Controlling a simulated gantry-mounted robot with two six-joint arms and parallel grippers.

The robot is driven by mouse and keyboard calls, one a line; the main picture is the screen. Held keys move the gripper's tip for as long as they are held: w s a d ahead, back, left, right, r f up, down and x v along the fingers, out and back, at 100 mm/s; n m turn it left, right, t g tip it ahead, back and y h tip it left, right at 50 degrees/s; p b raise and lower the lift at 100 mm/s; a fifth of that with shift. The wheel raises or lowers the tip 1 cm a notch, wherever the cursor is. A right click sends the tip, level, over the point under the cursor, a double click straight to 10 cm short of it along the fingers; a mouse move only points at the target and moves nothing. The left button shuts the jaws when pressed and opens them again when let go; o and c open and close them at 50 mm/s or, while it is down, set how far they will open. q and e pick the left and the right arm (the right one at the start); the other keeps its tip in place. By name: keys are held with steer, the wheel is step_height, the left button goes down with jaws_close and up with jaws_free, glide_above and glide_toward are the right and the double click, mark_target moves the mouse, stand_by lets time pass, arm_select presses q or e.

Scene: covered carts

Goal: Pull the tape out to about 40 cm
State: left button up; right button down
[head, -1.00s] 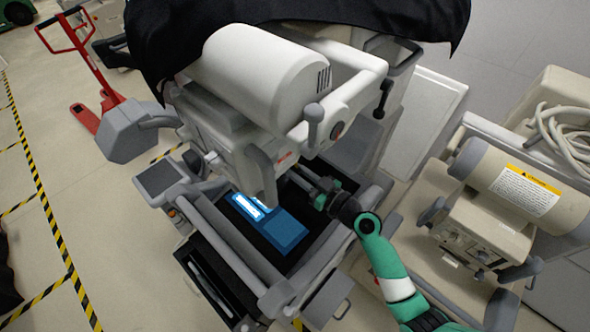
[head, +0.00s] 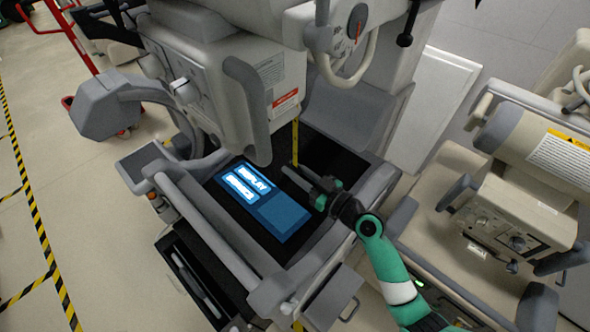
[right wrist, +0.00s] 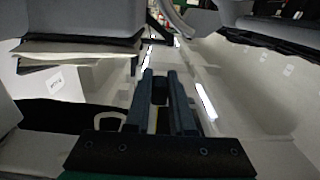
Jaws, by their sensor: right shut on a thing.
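The tape (head: 295,143) is a narrow yellow strip. It runs nearly straight down beside the white machine's head (head: 232,92) to my right gripper. My right gripper (head: 292,169) is shut on the tape's lower end, above the black tray of the cart. In the right wrist view the two dark fingers (right wrist: 162,85) lie close together, with a small yellowish patch (right wrist: 153,120) between them. The pulled-out length cannot be read, and the tape's upper end is hidden by the machine. My left gripper is not in view.
A blue lit display panel (head: 262,198) lies in the tray left of the gripper. Grey rails (head: 205,240) edge the cart. A beige machine with a cylinder (head: 545,150) stands at the right. Open floor with striped tape (head: 35,210) lies at the left.

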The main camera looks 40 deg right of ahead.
steer(key=c, duration=0.8)
jaws_free()
steer(key=shift+o, duration=0.2)
steer(key=s, duration=1.1)
steer(key=shift+s+d+b, duration=0.15)
steer(key=shift+s+b, duration=0.2)
steer(key=shift+b, duration=0.1)
